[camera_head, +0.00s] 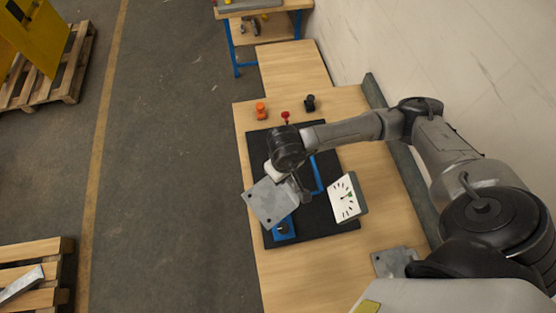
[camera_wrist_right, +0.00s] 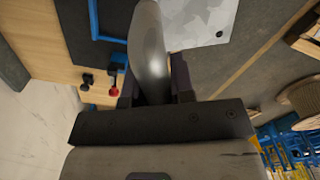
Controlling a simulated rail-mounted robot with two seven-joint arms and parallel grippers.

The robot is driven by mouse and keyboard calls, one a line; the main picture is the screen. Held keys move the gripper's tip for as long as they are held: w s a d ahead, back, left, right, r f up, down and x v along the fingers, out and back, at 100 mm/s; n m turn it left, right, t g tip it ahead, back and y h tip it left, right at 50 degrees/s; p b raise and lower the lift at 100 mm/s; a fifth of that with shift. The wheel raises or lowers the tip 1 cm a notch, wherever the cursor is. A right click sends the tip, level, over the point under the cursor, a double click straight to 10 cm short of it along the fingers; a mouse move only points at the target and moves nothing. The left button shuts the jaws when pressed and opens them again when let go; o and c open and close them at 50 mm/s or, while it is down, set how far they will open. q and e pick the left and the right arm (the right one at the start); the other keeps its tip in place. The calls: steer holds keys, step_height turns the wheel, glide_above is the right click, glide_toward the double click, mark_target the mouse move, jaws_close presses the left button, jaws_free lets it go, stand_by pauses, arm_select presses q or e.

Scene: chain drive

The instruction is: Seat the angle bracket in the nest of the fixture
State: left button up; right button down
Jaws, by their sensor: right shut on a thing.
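My right gripper (camera_head: 296,183) is shut on the grey metal angle bracket (camera_head: 268,204) and holds it over the left side of the black base plate (camera_head: 327,222). The bracket's flat plate with holes faces up. In the right wrist view a grey part of the bracket (camera_wrist_right: 150,50) stands between the jaws (camera_wrist_right: 155,88), with a pale plate (camera_wrist_right: 205,20) beyond. Blue fixture parts show below the bracket (camera_head: 283,230) and as a bar to its right (camera_head: 318,175). The nest is hidden by the bracket and gripper. My left gripper is not in view.
A white dial panel (camera_head: 347,197) stands at the right of the base plate. An orange piece (camera_head: 261,110), a red knob (camera_head: 285,115) and a black piece (camera_head: 309,103) are at the back. Another grey plate (camera_head: 390,262) lies at the front right. The wall is on the right.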

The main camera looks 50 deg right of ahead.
steer(key=d+f+m+b, duration=0.1)
steer(key=d+f+m, duration=0.1)
steer(key=d+f, duration=0.3)
steer(key=d+f+m+b, duration=0.2)
steer(key=d+f+m, duration=0.1)
steer(key=d, duration=1)
steer(key=shift+w+f, duration=0.2)
steer(key=shift+f, duration=0.7)
steer(key=shift+b, duration=0.45)
step_height(320, 180, down, 6)
steer(key=b, duration=0.5)
steer(key=shift+r+b, duration=0.15)
steer(key=shift+b, duration=0.15)
